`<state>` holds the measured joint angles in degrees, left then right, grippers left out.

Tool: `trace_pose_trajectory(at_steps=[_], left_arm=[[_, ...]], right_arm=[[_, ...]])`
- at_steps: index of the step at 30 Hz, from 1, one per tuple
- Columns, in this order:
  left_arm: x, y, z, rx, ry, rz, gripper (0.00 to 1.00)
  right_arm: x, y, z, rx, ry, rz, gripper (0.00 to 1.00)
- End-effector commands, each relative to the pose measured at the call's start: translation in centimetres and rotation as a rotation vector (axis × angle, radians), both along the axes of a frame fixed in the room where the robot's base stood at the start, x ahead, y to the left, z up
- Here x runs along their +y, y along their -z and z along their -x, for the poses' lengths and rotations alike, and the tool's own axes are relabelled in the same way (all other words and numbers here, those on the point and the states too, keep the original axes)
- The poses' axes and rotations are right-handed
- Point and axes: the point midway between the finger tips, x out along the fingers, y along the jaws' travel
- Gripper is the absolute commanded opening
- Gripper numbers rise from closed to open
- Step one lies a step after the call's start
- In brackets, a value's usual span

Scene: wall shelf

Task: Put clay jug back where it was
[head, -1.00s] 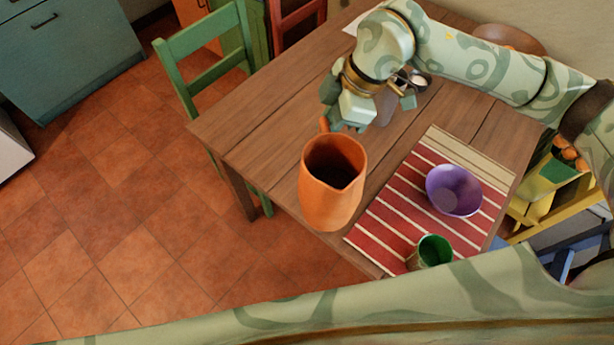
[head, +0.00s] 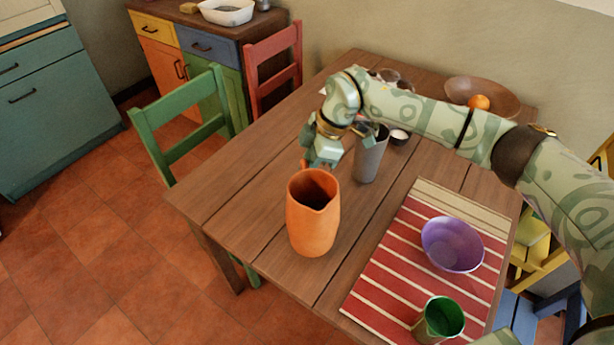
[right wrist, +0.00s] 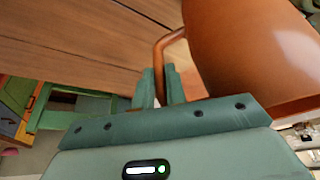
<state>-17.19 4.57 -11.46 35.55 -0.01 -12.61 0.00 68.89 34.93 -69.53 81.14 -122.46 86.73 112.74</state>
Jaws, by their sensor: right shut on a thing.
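The clay jug (head: 313,222) is orange, open at the top, and appears upright over the wooden table's near left part in the head view. I cannot tell whether its base touches the table. My right gripper (head: 322,158) is at its far side, shut on the handle. In the right wrist view, the fingers (right wrist: 161,90) close around the handle (right wrist: 162,62), and the jug body (right wrist: 255,50) fills the upper right. My left gripper is not in view. No wall shelf shows in the head view.
A grey cup (head: 370,158) stands just right of my right gripper. A striped mat (head: 385,285) holds a purple bowl (head: 453,244) and a green cup (head: 440,320). A wooden bowl (head: 510,98) sits at the back. A green chair (head: 185,115) stands left. The table's left part is clear.

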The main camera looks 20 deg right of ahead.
Motion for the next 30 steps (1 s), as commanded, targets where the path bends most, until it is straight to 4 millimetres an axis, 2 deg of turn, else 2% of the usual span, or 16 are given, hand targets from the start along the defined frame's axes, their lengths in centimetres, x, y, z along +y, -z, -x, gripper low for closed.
trace_pose_trajectory(at_steps=[8, 19, 20, 22, 30], left_arm=[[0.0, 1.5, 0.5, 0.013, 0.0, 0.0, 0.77], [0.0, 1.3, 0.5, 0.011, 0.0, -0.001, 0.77], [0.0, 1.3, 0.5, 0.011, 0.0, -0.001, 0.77], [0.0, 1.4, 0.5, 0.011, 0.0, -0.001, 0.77], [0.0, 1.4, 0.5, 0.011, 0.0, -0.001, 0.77]], right_arm=[[-0.1, 3.4, -0.4, 0.004, 0.002, -0.003, 0.0], [0.0, 3.4, -0.4, -0.001, 0.002, -0.003, 0.0], [-0.1, 3.6, -0.3, -0.001, 0.001, 0.0, 0.16], [-0.1, 3.6, -0.3, -0.001, 0.0, 0.0, 0.35], [-0.1, 3.6, -0.3, 0.0, 0.001, 0.0, 0.35]])
